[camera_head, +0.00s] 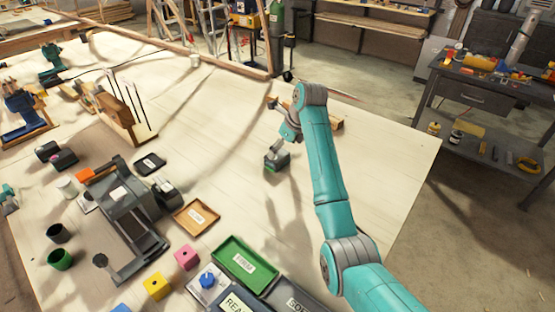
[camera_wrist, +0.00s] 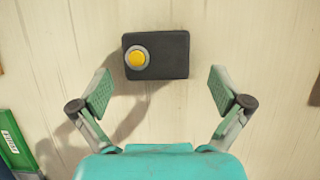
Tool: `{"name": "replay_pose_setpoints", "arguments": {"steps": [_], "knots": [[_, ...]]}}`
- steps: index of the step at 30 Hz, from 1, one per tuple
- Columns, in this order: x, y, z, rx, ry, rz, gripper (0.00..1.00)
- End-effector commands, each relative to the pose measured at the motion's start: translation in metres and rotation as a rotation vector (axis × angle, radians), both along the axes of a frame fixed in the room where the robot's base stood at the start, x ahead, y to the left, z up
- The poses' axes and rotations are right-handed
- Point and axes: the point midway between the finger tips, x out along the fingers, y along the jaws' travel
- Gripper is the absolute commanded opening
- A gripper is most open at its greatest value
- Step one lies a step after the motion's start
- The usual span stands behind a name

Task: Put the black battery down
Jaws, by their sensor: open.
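A black block with a yellow round cap in a grey ring, apparently the black battery (camera_wrist: 172,62), lies on the pale wooden table in the wrist view. My gripper (camera_wrist: 161,80) is open, with one green-padded finger on each side of the block and a clear gap on both sides. The block lies slightly ahead of the fingertips; neither finger touches it. In the head view my gripper (camera_head: 277,160) is low over the middle of the table. The block is mostly hidden there by the gripper.
A green tray (camera_head: 268,287) and a small wooden tray (camera_head: 184,222) lie nearer the front. Yellow (camera_head: 157,286) and pink (camera_head: 187,256) blocks stand nearby. A grey machine (camera_head: 122,200) and dark blocks (camera_head: 64,160) are at left. The table (camera_head: 370,185) right of my arm is clear.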

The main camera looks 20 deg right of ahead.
Motion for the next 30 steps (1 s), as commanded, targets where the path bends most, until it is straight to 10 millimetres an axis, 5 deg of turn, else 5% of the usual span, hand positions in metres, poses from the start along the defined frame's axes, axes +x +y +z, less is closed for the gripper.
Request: {"name": "replay_pose_setpoints", "arguments": {"steps": [9,19,27,30], "knots": [[0.011,0.012,-0.038,0.000,0.002,-0.001,1.00],[0.013,0.014,-0.043,0.000,0.000,0.000,1.00],[0.013,0.014,-0.043,0.000,0.000,0.000,0.33],[0.014,0.014,-0.042,0.001,-0.001,0.000,0.22]]}}
